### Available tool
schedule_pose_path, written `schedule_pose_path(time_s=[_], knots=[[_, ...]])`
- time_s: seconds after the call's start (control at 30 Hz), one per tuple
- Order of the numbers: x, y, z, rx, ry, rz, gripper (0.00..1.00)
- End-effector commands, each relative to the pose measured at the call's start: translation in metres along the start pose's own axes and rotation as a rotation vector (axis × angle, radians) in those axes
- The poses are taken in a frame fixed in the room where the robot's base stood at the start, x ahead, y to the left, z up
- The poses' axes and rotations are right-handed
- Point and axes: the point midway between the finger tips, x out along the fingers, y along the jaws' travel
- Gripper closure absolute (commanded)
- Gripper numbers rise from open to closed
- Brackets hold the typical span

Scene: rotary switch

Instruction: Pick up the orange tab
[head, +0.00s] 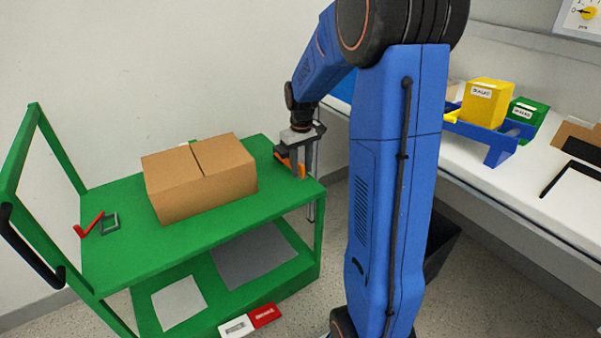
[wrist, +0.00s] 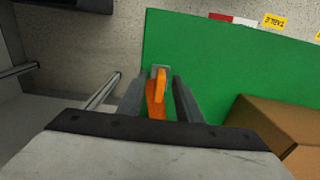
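The orange tab (wrist: 157,93) shows in the wrist view between the two fingers of my gripper (wrist: 158,95), with a small grey piece at its far end. The fingers stand on either side of it, and a gap shows at least on the right side. In the head view the orange tab (head: 291,164) is at the right end of the green cart top (head: 130,250). My gripper (head: 298,170) points down over it there and partly hides it. The fingers look open; I cannot tell if either touches the tab.
A cardboard box (head: 200,178) stands on the cart, left of my gripper. A red piece (head: 88,225) and a dark grey frame (head: 110,223) lie at the cart's left. A white bench with yellow (head: 484,103) and green (head: 527,112) bins is at right.

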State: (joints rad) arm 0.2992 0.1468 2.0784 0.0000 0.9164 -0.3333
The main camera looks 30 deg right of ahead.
Motion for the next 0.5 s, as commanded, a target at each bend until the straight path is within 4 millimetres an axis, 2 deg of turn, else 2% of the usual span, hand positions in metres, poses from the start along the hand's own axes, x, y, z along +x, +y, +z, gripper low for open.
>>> schedule_pose_path(time_s=[0.17,0.3,0.5], knots=[[0.0,0.0,0.0,0.0,0.0,0.0,0.68],[-0.0001,0.0,0.0,0.0,0.0,0.0,1.0],[-0.0002,0.0,0.0,0.0,0.0,0.0,1.0]])
